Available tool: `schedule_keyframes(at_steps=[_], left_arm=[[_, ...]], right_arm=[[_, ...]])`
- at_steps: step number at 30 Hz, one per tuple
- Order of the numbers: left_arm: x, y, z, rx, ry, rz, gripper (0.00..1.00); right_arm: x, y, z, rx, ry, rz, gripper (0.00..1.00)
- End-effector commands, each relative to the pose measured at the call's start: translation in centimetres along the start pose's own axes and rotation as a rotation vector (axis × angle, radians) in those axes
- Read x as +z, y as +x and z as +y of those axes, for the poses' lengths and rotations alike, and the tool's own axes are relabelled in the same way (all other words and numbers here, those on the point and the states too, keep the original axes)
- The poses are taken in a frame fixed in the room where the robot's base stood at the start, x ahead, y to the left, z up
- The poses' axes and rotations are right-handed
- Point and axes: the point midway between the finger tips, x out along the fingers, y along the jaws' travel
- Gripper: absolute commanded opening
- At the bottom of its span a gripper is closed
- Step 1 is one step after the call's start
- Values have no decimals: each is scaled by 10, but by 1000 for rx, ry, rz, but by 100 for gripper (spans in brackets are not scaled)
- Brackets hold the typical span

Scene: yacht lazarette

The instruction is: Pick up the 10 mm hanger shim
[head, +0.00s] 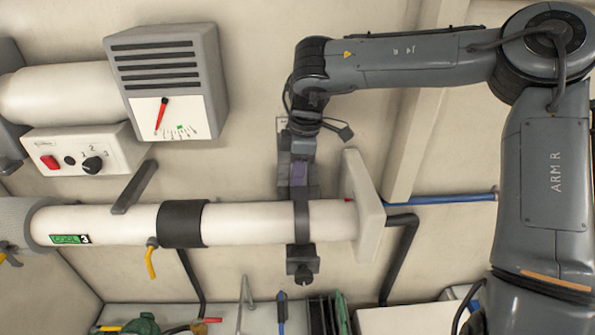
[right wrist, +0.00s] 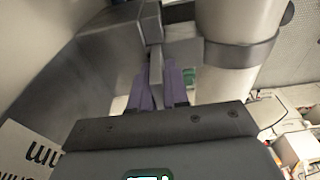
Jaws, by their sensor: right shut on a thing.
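My right gripper (head: 299,176) is at the wall just above the white pipe's dark hanger strap (head: 301,222). In the right wrist view its purple fingers (right wrist: 158,92) are shut on a thin grey plate (right wrist: 155,72), which I take to be the 10 mm hanger shim. The plate stands between the fingers, close against the grey hanger block (right wrist: 181,46); I cannot tell whether they touch. No size mark shows on it. In the head view the shim cannot be made out behind the gripper. My left gripper is not in view.
The white pipe (head: 255,220) runs across, ending in a pale flange plate (head: 364,205) right of the gripper. A grey gauge box (head: 167,80) and a switch panel (head: 85,150) are at left. Several items stand along the bottom. Bare wall lies left of the gripper.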

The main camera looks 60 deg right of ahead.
Motion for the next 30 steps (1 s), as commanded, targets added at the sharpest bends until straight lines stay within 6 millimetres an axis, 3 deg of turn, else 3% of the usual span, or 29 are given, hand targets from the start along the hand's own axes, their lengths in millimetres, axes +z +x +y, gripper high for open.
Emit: schedule_keyframes(at_steps=[30], left_arm=[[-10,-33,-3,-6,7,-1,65]], right_arm=[[-5,-42,0,0,0,1,0]])
